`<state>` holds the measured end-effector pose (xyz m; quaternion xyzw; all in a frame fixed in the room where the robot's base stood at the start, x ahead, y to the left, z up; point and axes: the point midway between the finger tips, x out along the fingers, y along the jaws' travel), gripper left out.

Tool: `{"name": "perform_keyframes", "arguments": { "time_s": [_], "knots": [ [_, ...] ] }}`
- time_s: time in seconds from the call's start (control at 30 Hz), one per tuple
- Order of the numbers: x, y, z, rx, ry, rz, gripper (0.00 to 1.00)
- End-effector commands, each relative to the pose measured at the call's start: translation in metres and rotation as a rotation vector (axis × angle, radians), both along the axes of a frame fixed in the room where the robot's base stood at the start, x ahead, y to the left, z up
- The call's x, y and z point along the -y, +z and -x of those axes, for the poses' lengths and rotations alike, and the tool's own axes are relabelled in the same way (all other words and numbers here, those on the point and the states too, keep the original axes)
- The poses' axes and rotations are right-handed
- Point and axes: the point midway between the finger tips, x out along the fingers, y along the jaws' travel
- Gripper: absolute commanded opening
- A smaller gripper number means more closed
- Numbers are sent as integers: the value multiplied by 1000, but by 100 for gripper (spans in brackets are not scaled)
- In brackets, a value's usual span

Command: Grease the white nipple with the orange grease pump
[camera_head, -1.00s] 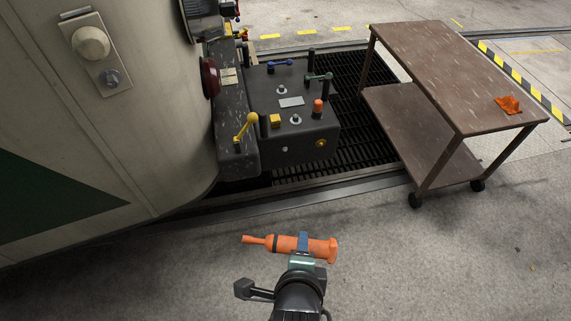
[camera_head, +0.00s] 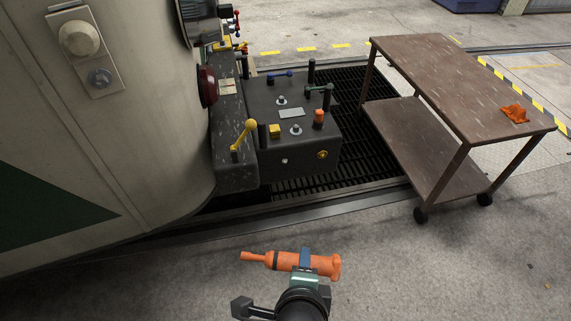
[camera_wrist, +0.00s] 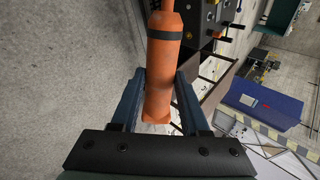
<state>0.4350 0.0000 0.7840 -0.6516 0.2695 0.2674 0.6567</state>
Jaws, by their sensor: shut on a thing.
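The orange grease pump (camera_head: 283,260) is held level above the floor in the head view, its thin nozzle pointing left. My gripper (camera_head: 305,258) is shut around the pump's thick body near its right end. In the wrist view the pump (camera_wrist: 163,75) lies between the two blue fingers, nozzle pointing up out of the picture. A small pale nipple (camera_head: 284,161), which looks white, is on the front face of the dark coupler box (camera_head: 262,165). A yellow nipple (camera_head: 322,155) is to its right on the same face. The pump is well apart from both.
The box top carries a yellow lever (camera_head: 244,134), an orange-topped post (camera_head: 318,118) and other knobs. A brown cart (camera_head: 440,65) with an orange rag (camera_head: 514,114) stands right. The tram body (camera_head: 120,130) fills the left. Floor before the box is clear.

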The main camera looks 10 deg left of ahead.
Motion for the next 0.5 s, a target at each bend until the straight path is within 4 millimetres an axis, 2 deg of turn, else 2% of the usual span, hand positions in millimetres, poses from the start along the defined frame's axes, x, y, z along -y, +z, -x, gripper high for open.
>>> {"name": "perform_keyframes", "arguments": {
  "time_s": [0.03, 0.17, 0.5],
  "knots": [
    [0, 1, -1, 4, 0, 0, 23],
    [0, 1, -1, 4, 0, 0, 0],
    [0, 2, -1, 4, 0, 0, 0]
  ]
}}
